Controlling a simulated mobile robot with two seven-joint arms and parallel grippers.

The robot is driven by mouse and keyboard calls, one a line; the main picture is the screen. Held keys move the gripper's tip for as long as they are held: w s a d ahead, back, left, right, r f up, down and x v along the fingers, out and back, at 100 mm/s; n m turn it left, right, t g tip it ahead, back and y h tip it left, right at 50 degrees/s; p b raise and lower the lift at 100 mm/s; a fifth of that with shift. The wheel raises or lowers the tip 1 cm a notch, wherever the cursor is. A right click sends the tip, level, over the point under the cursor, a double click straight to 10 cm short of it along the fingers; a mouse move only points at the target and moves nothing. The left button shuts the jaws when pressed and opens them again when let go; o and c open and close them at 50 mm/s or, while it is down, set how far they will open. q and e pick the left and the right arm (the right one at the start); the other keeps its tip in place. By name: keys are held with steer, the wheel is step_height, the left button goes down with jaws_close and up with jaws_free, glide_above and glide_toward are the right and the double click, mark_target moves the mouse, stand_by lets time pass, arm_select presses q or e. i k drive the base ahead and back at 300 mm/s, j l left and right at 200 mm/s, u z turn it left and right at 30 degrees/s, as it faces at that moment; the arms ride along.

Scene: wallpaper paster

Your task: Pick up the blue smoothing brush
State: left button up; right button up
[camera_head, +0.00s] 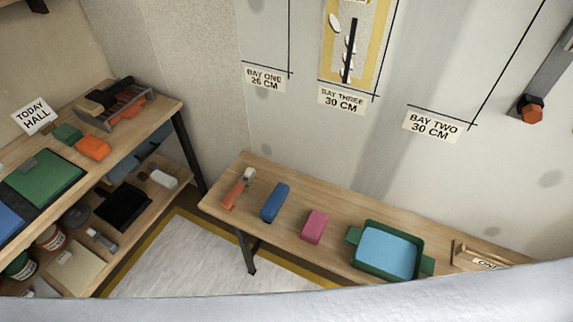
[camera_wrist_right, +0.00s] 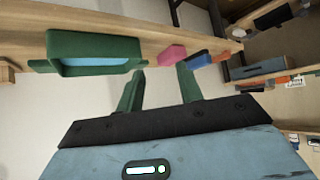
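The blue smoothing brush (camera_head: 275,203) lies on the wooden bench (camera_head: 338,258) below the wall, between an orange-handled tool (camera_head: 238,189) and a pink block (camera_head: 314,227). In the right wrist view the blue brush (camera_wrist_right: 198,59) shows beyond the tip of one finger, beside the pink block (camera_wrist_right: 172,53). My right gripper (camera_wrist_right: 159,82) is open, with its two green fingers apart and nothing between them. It is apart from the brush. Neither gripper shows in the head view, and my left gripper is in no view.
A green tray with a light blue inside (camera_head: 388,251) stands on the bench right of the pink block. A wooden holder (camera_head: 490,257) is at the bench's right. A shelf unit (camera_head: 155,112) with tools and tins stands at the left. Bench top around the brush is clear.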

mark_target(271, 209)
steer(key=k+l+u, duration=0.15)
steer(key=l+u, duration=0.2)
steer(key=k+l+u, duration=0.2)
steer(key=u, duration=0.2)
